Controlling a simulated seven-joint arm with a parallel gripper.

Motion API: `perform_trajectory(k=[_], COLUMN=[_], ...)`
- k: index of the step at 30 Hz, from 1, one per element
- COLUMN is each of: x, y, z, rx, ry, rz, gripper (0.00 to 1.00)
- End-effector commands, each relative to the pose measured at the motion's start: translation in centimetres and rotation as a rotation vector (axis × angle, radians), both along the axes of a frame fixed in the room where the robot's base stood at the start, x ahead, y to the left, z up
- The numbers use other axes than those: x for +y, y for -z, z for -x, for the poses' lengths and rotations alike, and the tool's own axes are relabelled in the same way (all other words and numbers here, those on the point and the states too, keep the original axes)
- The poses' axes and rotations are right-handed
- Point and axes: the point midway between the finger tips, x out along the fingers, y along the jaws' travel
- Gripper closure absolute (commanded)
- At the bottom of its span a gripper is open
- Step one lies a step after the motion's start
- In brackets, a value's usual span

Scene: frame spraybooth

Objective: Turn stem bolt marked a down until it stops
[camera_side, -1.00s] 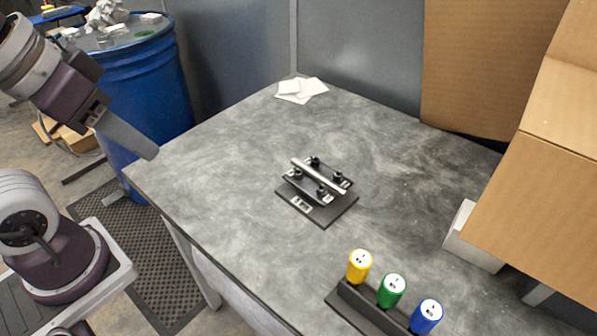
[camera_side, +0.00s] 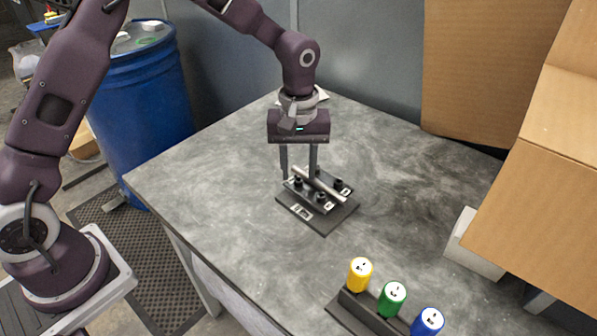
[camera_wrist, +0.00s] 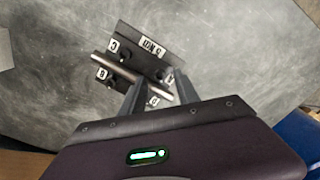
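A black clamp plate (camera_side: 325,222) lies on the grey table with a silver bar (camera_side: 326,188) across it and several dark bolts standing beside the bar. It also shows in the wrist view, with white letter tags and a torque label (camera_wrist: 151,48). My gripper (camera_side: 299,177) points down over the back left part of the clamp. Its two fingers are apart with nothing visibly held between them. In the wrist view a tag (camera_wrist: 153,101) shows between the fingers; I cannot read its letter surely, so I cannot tell which bolt is a. The fingers partly hide the nearby bolts.
A black rack (camera_side: 350,306) with yellow (camera_side: 360,274), green (camera_side: 392,299) and blue (camera_side: 428,322) capped holders stands at the front. A cardboard box (camera_side: 540,200) and a white block (camera_side: 474,244) are at the right. White papers lie behind my gripper. The table around the clamp is clear.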

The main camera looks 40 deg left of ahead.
Motion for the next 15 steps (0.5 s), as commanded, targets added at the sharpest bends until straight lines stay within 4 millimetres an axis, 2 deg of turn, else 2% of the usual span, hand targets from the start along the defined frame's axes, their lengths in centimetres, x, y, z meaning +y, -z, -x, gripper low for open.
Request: perform_trajectory(k=[4,11,15], x=[-0.02,-0.01,0.0], y=[1.39,1.52,1.51], z=[0.02,-0.01,0.0], rx=[0.0,-0.001,-0.001], ry=[-0.001,0.0,0.0], rz=[0.001,0.002,0.0], gripper=[0.62,0.62,0.88])
